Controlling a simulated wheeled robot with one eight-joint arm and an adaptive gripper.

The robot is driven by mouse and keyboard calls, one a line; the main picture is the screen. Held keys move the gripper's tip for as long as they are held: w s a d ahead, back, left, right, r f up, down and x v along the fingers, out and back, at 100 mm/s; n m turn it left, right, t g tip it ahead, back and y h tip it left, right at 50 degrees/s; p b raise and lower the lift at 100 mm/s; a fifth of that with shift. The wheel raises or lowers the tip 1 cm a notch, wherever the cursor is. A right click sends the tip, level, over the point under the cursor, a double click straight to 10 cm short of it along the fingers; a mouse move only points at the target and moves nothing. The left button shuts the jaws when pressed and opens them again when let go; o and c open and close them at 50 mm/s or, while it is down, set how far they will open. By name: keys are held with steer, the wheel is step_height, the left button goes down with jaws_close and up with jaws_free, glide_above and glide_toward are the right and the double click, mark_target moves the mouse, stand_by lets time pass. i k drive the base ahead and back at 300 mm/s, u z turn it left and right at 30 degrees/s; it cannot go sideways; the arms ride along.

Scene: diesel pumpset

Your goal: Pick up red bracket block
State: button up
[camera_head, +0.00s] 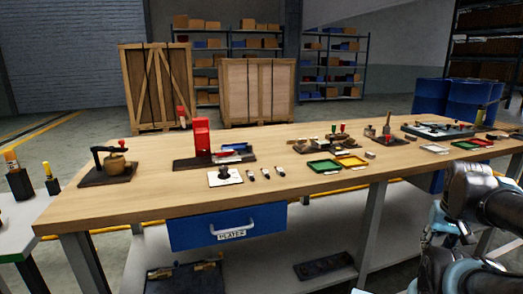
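A tall red block (201,135) stands upright on a dark base board (184,163) at the left-middle of the wooden workbench (120,203). It looks like the red bracket block, though its exact shape is too small to be sure. A blue part (234,148) lies beside it on the same board. Parts of my arm show at the right edge, well to the right of the red block. I cannot make out my gripper's fingers in this view.
A dark fixture with a brass-coloured pot (115,164) stands at the left. A white plate (225,177) and small black-and-white parts lie in front of the red block. Green (324,166) and yellow (351,162) trays sit right of centre. A blue drawer (228,227) hangs below.

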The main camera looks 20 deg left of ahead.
mark_target(221, 153)
steer(key=z, duration=1.6)
steer(key=i, duration=0.15)
steer(key=u, duration=3.05)
